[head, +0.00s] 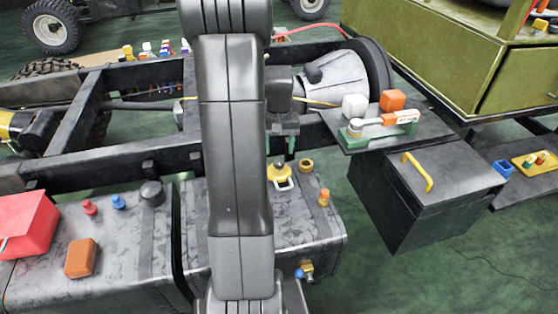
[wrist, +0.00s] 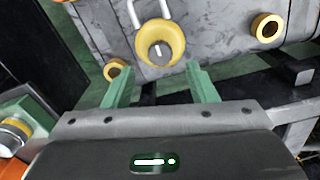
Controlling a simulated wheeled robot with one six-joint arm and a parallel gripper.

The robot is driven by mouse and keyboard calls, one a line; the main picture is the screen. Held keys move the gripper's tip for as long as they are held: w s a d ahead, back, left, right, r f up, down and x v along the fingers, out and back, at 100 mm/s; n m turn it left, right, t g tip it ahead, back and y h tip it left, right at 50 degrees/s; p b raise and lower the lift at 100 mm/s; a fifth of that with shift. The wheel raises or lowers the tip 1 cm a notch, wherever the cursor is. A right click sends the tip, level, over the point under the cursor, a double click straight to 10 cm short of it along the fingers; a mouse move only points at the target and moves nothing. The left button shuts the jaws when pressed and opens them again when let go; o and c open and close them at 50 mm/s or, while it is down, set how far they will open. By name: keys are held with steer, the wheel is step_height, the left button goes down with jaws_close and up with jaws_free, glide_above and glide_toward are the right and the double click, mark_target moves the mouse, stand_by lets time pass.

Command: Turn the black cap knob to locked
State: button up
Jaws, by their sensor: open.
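A black round cap (head: 152,193) stands on the left tank in the head view. A yellow round fitting (head: 279,170) with a pale loop handle sits on the right tank. The wrist view shows this yellow fitting (wrist: 148,32) with a dark grey knob (wrist: 160,52) in its middle, bearing a white mark. I cannot tell which of the two is the task's knob. My gripper (wrist: 157,72) is open, with its green fingers apart and nothing between them. In the wrist view the fitting appears just beyond the fingertips, roughly centred between them. My arm hides part of the right tank in the head view.
A yellow ring (wrist: 266,27) sits right of the fitting, and a smaller one (wrist: 115,69) left. A black box (head: 440,190) with a yellow handle stands right. Above it, a shelf (head: 352,139) bears a green-and-white tool and small blocks. A dark frame rail (head: 110,168) runs behind the tanks.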

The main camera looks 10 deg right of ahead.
mark_target(279, 162)
step_height(279, 162, down, 5)
steer(key=shift+f+b, duration=0.15)
steer(key=shift+b, duration=0.15)
steer(key=c, duration=1)
